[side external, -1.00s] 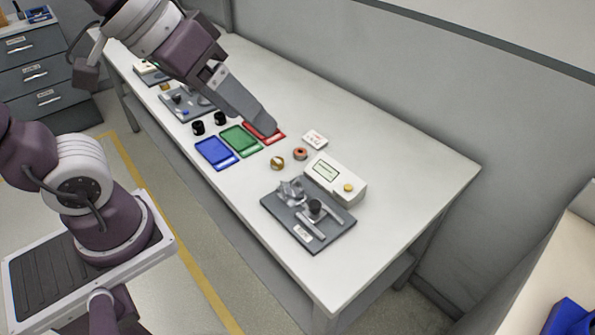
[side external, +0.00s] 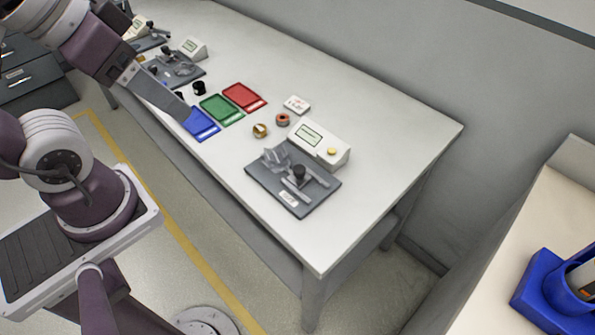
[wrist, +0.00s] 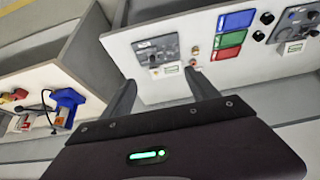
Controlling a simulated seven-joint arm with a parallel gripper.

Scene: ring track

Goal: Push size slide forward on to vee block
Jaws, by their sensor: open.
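A dark grey fixture plate (side external: 262,182) lies near the right end of the white bench. On it are a grey slide with a black knob (side external: 299,172) and grey angled pieces that look like the vee block (side external: 274,156). The gap between them is too small to judge. The plate also shows in the wrist view (wrist: 146,44). A similar fixture (side external: 181,75) lies farther left, so I cannot tell by label which one is the size gauge. My gripper (side external: 184,116) appears over the blue tray's left edge, well away from the near fixture. In the wrist view its fingers (wrist: 163,90) are apart and empty.
Blue (side external: 203,126), green (side external: 221,109) and red (side external: 244,96) trays lie left of the near fixture. A brass ring (side external: 261,130), a reddish ring (side external: 282,120), a white card (side external: 296,104) and a readout box (side external: 319,143) lie close by. The bench's right end is clear.

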